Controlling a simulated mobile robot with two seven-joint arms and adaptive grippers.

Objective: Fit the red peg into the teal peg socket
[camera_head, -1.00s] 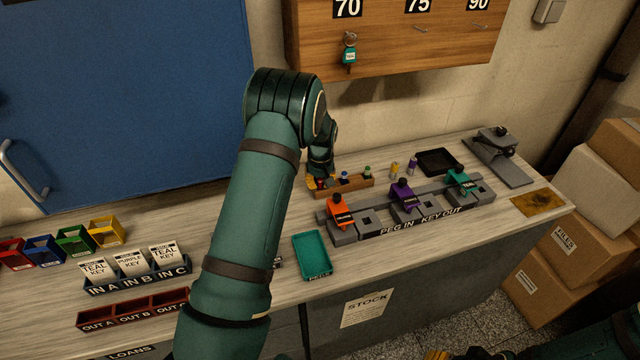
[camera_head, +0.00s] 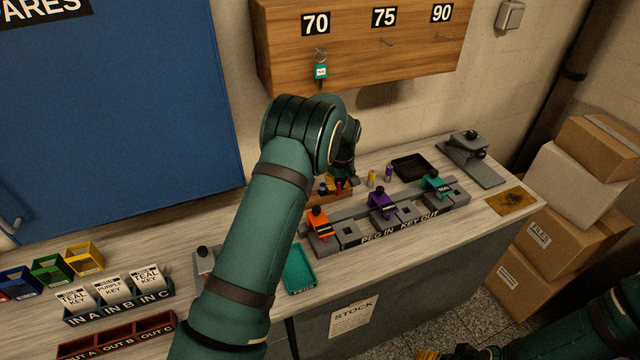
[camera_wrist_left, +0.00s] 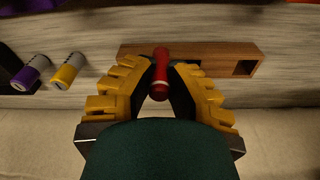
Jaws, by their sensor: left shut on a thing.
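My left gripper (camera_head: 343,182) is shut on the red peg (camera_head: 339,187), above the wooden peg rack (camera_head: 342,196). In the left wrist view the red peg (camera_wrist_left: 160,75) stands out between the yellow-padded fingers (camera_wrist_left: 160,82). The rack (camera_wrist_left: 215,52) shows beyond it with an empty square hole. The teal peg socket (camera_head: 437,184) is the teal-topped unit at the right end of the grey "PEG IN KEY OUT" fixture, to the right of my gripper and apart from it. My right gripper (camera_head: 430,355) shows only as a cut-off yellow bit at the bottom edge.
Yellow (camera_head: 372,178) and purple (camera_head: 388,171) pegs stand between rack and black tray (camera_head: 411,177). Orange (camera_head: 318,221) and purple (camera_head: 382,202) units occupy the fixture's left and middle. A teal tray (camera_head: 299,277) lies in front.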

